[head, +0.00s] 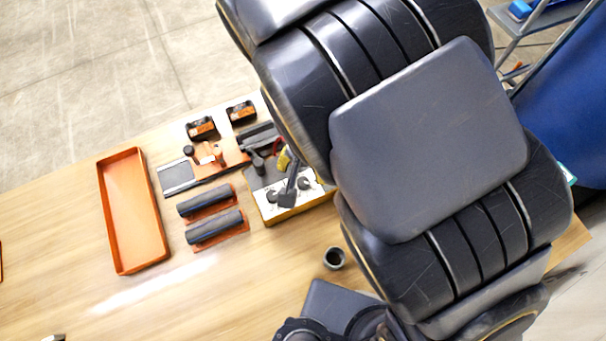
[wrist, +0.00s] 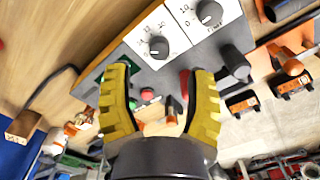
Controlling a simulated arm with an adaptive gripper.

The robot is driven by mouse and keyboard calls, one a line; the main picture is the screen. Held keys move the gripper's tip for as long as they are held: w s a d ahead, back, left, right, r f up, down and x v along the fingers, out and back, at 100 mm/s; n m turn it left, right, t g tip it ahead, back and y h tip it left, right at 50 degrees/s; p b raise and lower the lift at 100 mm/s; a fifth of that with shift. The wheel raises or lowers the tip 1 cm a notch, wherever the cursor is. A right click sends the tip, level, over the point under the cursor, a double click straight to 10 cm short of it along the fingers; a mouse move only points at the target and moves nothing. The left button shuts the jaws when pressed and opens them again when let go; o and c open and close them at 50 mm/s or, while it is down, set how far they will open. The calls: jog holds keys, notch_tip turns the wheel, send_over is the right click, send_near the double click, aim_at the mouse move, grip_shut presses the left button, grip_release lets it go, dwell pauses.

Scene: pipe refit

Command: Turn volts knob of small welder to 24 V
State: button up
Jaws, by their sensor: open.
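The small welder (wrist: 180,55) has a grey front with white dial plates in the wrist view. One black knob (wrist: 158,47) has small numbers around it. A second black knob (wrist: 209,13) is on the plate to its upper right. I cannot tell for certain which is the volts knob or its setting. My gripper (wrist: 160,82) has yellow fingers spread apart, with nothing between the tips. The first knob shows just above the gap between them, apart from both fingers. In the head view the welder (head: 271,211) is partly hidden by my arm.
An orange tray (head: 134,210) lies left on the wooden table (head: 60,260). Two dark rolls on orange bases (head: 212,214) and orange-black blocks (head: 201,128) are close to the welder. A dark cup (head: 334,258) stands below it. A black handle (wrist: 236,62) juts from the welder.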

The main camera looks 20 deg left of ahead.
aim_at(304, 182)
notch_tip(304, 182, up, 7)
jog(key=shift+f, duration=0.15)
dwell(0.5)
jog(key=s+d+r+g, duration=0.1)
jog(key=s+d+r, duration=0.5)
jog(key=d, duration=0.4)
jog(key=s+d+r, duration=0.6)
jog(key=d, duration=0.4)
jog(key=shift+r+g, duration=0.15)
jog(key=shift+g, duration=0.25)
jog(key=shift+w, duration=0.1)
dwell(0.9)
